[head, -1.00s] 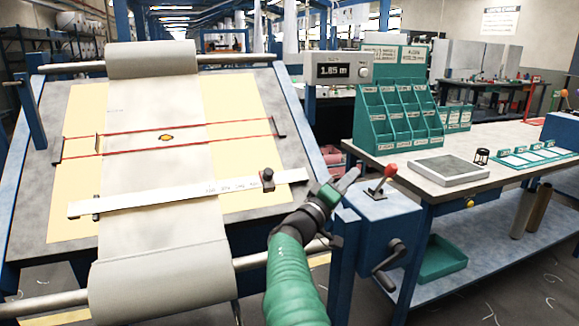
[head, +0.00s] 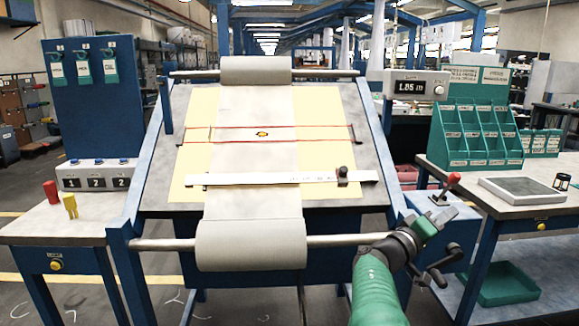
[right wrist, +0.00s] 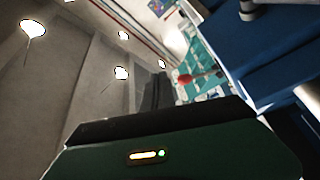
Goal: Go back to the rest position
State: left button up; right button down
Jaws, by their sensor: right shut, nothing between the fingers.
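My right gripper (head: 442,216) is shut and empty, at the end of my green-sleeved arm. It is in front of the blue lever box (head: 455,212), just below and left of its red-knobbed lever (head: 453,180); I cannot tell whether it touches the box. In the right wrist view the dark green gripper housing (right wrist: 170,155) fills the bottom, and the red knob (right wrist: 184,79) shows beyond it. My left gripper is not in view.
The inspection frame with grey cloth (head: 250,245) and a white ruler (head: 265,179) stands in the middle. A crank (head: 440,268) sits below my gripper. The right bench holds a green bin rack (head: 475,135). The left table (head: 60,225) holds red and yellow clips.

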jog(key=s+d+f+g+y, duration=0.25)
jog(key=s+f+y, duration=0.2)
jog(key=f, duration=0.65)
jog(key=s+d+f+g+y, duration=0.1)
jog(key=s+f+g+y, duration=0.2)
jog(key=s+f, duration=0.55)
jog(key=s+a+f+g+y, duration=0.2)
jog(key=s+a+f+y, duration=0.8)
jog(key=s+a+f, duration=0.75)
pick_arm(q)
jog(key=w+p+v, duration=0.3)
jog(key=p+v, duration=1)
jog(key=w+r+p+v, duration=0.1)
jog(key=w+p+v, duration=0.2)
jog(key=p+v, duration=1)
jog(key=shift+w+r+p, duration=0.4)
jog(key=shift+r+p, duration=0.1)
jog(key=shift+p, duration=0.25)
pick_arm(e)
jog(key=w+a+v, duration=0.1)
jog(key=v, duration=1.3)
jog(key=w+a+v, duration=0.2)
jog(key=v, duration=1.2)
jog(key=shift+w+r, duration=0.2)
jog(key=shift+r, duration=0.2)
